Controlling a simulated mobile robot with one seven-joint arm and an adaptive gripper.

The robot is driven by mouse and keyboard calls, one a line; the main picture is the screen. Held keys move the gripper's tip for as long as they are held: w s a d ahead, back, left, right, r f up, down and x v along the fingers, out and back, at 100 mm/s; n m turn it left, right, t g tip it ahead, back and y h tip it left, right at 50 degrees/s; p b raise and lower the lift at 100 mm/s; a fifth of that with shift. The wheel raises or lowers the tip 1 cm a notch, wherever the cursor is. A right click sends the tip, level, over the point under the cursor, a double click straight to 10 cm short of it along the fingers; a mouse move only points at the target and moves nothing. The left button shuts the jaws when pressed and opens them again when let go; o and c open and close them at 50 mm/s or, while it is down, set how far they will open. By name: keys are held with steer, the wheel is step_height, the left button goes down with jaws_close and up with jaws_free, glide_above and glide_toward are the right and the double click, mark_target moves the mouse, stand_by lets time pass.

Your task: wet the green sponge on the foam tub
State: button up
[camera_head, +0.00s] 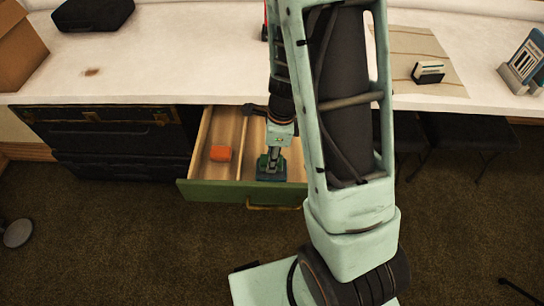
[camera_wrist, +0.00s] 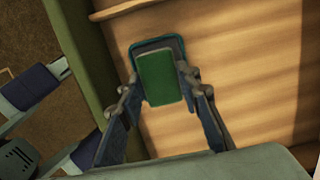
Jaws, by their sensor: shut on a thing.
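The green sponge (camera_wrist: 165,88) shows in the wrist view between my two fingertips. My gripper (camera_wrist: 160,78) is shut on its sides. Directly behind the sponge is a dark tub with a teal rim (camera_wrist: 158,42), on the drawer's wooden floor; it may be the foam tub. I cannot tell whether the sponge touches it. In the head view my gripper (camera_head: 270,162) reaches down into the open drawer, over the dark teal tub (camera_head: 271,175). The sponge is not clear there.
The open drawer has a green front (camera_head: 225,190) and a wooden divider. An orange block (camera_head: 221,153) lies in its left part. Above is a white counter (camera_head: 190,60) with a black case (camera_head: 92,14), a cardboard box (camera_head: 18,45) and a mat (camera_head: 420,55) with a small device.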

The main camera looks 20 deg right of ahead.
steer(key=shift+r+p, duration=2.25)
steer(key=shift+r, duration=0.3)
steer(key=shift+f, duration=0.1)
steer(key=shift+w, duration=0.15)
steer(key=w+r+n+g+p, duration=0.1)
steer(key=w+r+n+p, duration=0.1)
steer(key=r+n+p, duration=0.4)
steer(key=w+r+n+h+p, duration=0.1)
steer(key=w+r+n+p, duration=0.2)
steer(key=r+n+p, duration=0.4)
step_height(320, 180, up, 8)
steer(key=n, duration=0.8)
steer(key=shift+w+r+n+g, duration=0.2)
steer(key=shift+n+g, duration=0.1)
steer(key=shift+g, duration=0.1)
